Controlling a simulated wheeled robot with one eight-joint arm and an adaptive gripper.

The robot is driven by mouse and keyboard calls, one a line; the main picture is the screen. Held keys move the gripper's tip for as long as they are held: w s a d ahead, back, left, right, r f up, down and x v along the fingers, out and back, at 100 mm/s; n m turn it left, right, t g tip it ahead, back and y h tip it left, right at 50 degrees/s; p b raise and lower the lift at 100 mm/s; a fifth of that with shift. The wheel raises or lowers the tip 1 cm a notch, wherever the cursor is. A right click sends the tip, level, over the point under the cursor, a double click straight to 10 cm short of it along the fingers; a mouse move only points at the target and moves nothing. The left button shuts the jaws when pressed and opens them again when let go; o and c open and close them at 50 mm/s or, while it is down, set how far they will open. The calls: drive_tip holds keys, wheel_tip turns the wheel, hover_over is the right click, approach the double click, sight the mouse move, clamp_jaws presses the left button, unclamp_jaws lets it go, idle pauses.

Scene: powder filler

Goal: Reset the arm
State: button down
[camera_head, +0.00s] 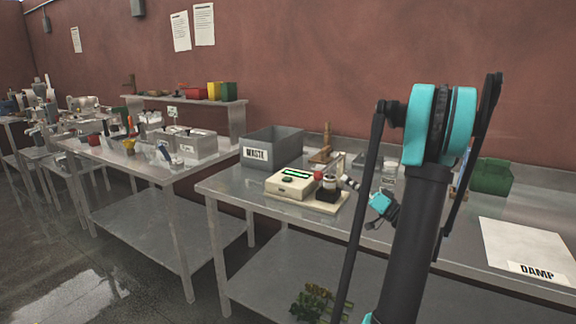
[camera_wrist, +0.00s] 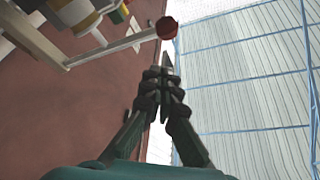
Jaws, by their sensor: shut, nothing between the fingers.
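My gripper (camera_wrist: 166,62) is shut and empty in the wrist view, its two dark fingers meeting at the tips. A red ball-shaped knob (camera_wrist: 167,27) on a pale rod shows just beyond the fingertips, with no clear contact. In the head view the teal end of my arm (camera_head: 380,203) hangs low over the right table, just right of the powder filler. The powder filler (camera_head: 289,184) is a cream box with a green display. A red knob (camera_head: 318,175) and a dark cup-like part (camera_head: 329,191) are at its right. My arm hides part of the table behind it.
A grey WASTE bin (camera_head: 284,145) stands behind the filler. A green box (camera_head: 491,176) and a white DAMP sheet (camera_head: 530,250) are on the right of the steel table (camera_head: 228,192). Another table (camera_head: 170,172) at left holds containers. The floor at lower left is clear.

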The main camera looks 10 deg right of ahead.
drive_tip(key=s+a+f+g+h, duration=0.2)
drive_tip(key=s+a+f+g, duration=0.2)
drive_tip(key=a+f, duration=0.3)
drive_tip(key=s+a+f+g+h, duration=0.2)
drive_tip(key=s+a+f+g, duration=0.25)
drive_tip(key=a, duration=0.45)
drive_tip(key=s+d+f+g+h, duration=0.2)
drive_tip(key=s+f+h, duration=0.3)
drive_tip(key=s, duration=0.3)
drive_tip(key=s+d+f+m+g+h, duration=0.1)
drive_tip(key=s+d+f+h, duration=0.2)
drive_tip(key=s+f+h, duration=0.2)
drive_tip(key=s+f, duration=0.1)
drive_tip(key=s, duration=0.2)
drive_tip(key=shift+d+f+g, duration=0.35)
drive_tip(key=shift+d, duration=0.05)
